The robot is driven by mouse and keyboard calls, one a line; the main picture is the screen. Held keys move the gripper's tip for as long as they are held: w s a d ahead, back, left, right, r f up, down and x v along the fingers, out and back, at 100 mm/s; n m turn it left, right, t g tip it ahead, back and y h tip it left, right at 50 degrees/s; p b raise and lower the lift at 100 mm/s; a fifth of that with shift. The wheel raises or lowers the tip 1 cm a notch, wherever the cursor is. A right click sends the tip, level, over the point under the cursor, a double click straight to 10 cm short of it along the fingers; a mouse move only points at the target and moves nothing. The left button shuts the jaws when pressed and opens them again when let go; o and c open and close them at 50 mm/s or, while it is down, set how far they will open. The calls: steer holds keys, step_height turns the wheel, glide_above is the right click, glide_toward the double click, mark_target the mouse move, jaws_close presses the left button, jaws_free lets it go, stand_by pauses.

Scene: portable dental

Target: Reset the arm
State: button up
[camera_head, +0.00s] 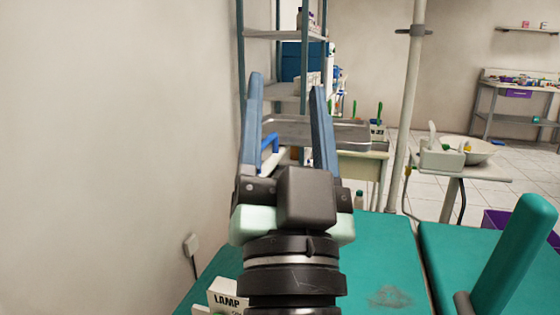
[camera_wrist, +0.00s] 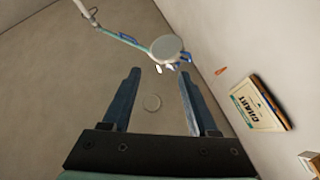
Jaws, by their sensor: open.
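My gripper (camera_head: 287,82) points up in the middle of the head view, with its two blue-grey fingers spread apart. It is open and nothing shows held between the fingers. In the wrist view my gripper (camera_wrist: 160,74) is also open and empty. Behind the fingers in the head view are a metal tray (camera_head: 345,133) and a shelf rack; the fingers hide part of both.
A teal padded chair (camera_head: 385,255) lies below, with a box marked LAMP (camera_head: 228,298) at its near left. A white pole (camera_head: 412,110) stands to the right, near a basin (camera_head: 482,152). The wrist view shows a round-headed fixture (camera_wrist: 168,48) and a CHART box (camera_wrist: 258,105).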

steer(key=s+r+n+t, duration=0.2)
steer(key=s+r+n, duration=0.1)
steer(key=s+r, duration=0.45)
step_height(320, 180, up, 38)
steer(key=p, duration=3.8)
steer(key=shift+w+a+r, duration=0.25)
steer(key=shift+w+a, duration=0.15)
